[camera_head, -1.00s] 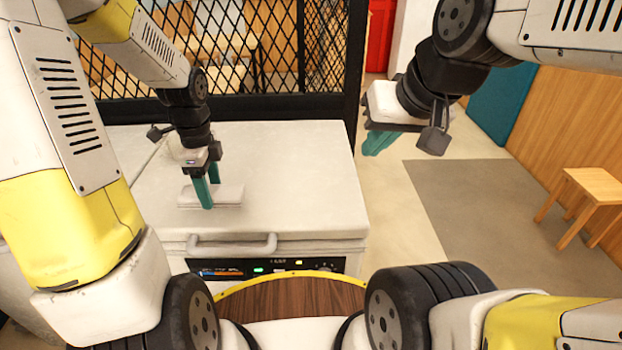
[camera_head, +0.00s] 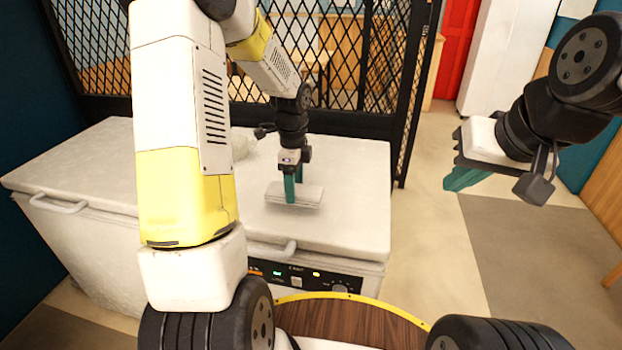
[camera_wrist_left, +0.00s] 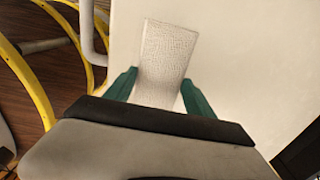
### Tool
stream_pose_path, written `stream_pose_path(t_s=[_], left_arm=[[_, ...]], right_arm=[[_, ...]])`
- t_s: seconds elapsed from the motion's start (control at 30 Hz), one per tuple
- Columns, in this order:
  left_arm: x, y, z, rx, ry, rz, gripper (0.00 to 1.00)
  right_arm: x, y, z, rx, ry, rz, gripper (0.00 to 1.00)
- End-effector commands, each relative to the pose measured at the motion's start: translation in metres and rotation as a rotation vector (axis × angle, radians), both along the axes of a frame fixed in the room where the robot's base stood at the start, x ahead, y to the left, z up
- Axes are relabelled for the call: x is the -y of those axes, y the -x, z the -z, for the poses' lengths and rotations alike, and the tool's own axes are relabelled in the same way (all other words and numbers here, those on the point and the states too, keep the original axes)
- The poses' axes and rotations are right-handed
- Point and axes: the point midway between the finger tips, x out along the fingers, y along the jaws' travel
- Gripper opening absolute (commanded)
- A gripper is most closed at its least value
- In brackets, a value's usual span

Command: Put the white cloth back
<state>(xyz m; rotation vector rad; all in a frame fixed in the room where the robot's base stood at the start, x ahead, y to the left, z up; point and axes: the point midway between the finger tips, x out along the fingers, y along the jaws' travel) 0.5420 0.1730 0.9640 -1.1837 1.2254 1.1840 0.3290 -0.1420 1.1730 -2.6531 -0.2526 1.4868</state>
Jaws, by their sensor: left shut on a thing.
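The white cloth (camera_head: 309,195) is a flat, folded rectangle on the pale lid of the chest freezer (camera_head: 350,160), near the middle of the head view. My left gripper (camera_head: 291,198) points down at it with its teal fingertips at the cloth. In the left wrist view the textured cloth (camera_wrist_left: 163,58) runs between the two teal fingers (camera_wrist_left: 160,88), which are shut on it. The cloth appears to lie on or very close to the lid. My right gripper (camera_head: 462,180) hangs at the right over the floor, away from the cloth; its finger gap is not clear.
A second pale chest (camera_head: 85,165) stands at the left, partly behind my left arm. A whitish lump (camera_head: 243,146) sits on the lid behind my gripper. A black mesh partition (camera_head: 340,60) rises behind the chests. The floor (camera_head: 430,230) at the right is clear.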

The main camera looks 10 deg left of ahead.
Motion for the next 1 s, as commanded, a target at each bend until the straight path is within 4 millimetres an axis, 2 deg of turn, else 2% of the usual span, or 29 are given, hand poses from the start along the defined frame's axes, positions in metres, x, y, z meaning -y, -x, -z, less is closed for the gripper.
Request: stream_pose_path(t_s=[0.1, 0.33, 0.53, 0.93, 0.97, 1.0], left_arm=[[0.005, -0.016, 0.002, 0.0, 0.0, 0.0, 0.25], [0.01, -0.031, 0.004, 0.0, 0.0, 0.0, 0.25], [0.01, -0.029, 0.036, -0.003, -0.001, 0.001, 0.25], [0.009, -0.029, 0.042, 0.0, 0.0, 0.0, 0.25], [0.009, -0.029, 0.041, 0.0, -0.001, 0.0, 0.69], [0.009, -0.029, 0.041, 0.0, -0.001, 0.0, 0.77]], right_arm=[[0.0, 0.0, 0.0, 0.0, 0.0, 0.0, 0.0], [0.0, 0.0, 0.0, 0.0, 0.0, 0.0, 0.0], [0.0, 0.0, 0.0, 0.0, 0.0, 0.0, 0.0], [0.0, 0.0, 0.0, 0.0, 0.0, 0.0, 0.0], [0.0, 0.0, 0.0, 0.0, 0.0, 0.0, 0.0], [0.0, 0.0, 0.0, 0.0, 0.0, 0.0, 0.0]])
